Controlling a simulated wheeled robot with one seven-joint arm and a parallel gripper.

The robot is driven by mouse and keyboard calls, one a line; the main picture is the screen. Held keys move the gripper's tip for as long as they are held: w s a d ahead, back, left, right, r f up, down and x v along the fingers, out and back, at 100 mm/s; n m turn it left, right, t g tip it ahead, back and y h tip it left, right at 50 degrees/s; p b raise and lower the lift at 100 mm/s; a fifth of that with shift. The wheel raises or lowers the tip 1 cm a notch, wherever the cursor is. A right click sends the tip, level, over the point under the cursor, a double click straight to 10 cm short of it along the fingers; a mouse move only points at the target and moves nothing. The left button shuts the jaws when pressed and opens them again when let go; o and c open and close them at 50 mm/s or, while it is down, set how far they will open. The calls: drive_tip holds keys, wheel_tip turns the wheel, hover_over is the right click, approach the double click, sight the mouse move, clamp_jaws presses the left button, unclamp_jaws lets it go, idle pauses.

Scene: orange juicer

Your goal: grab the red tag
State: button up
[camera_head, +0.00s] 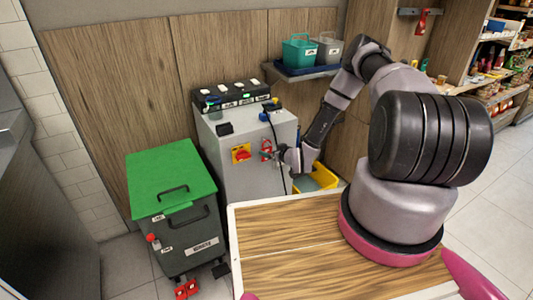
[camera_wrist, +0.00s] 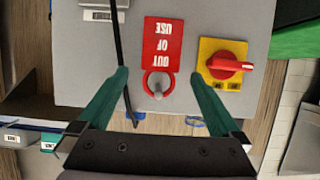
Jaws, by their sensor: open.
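The red tag (camera_wrist: 163,42) reads "OUT OF USE", upside down in the wrist view. Its red ring (camera_wrist: 147,88) hangs around a small metal peg (camera_wrist: 158,95) on the front of a grey machine (camera_head: 227,175). In the head view the tag (camera_head: 266,146) is small, just left of my gripper (camera_head: 281,156). In the wrist view my gripper (camera_wrist: 160,76) is open and empty. Its two green fingers stand apart on either side of the ring end of the tag. I cannot tell how far the fingertips are from the panel.
A red rotary switch on a yellow plate (camera_wrist: 222,60) sits beside the tag. A black cable (camera_wrist: 117,45) runs by the other finger. A green-lidded bin (camera_head: 170,180) stands left of the machine. A wooden tabletop (camera_head: 290,235) lies in front. A shelf with two tubs (camera_head: 300,52) is above.

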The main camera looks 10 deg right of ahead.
sight(267, 149)
drive_tip(key=x, duration=0.5)
drive_tip(key=shift+f, duration=0.25)
drive_tip(key=c, duration=1.3)
drive_tip(key=shift+r, duration=0.1)
drive_tip(key=shift+c, duration=0.2)
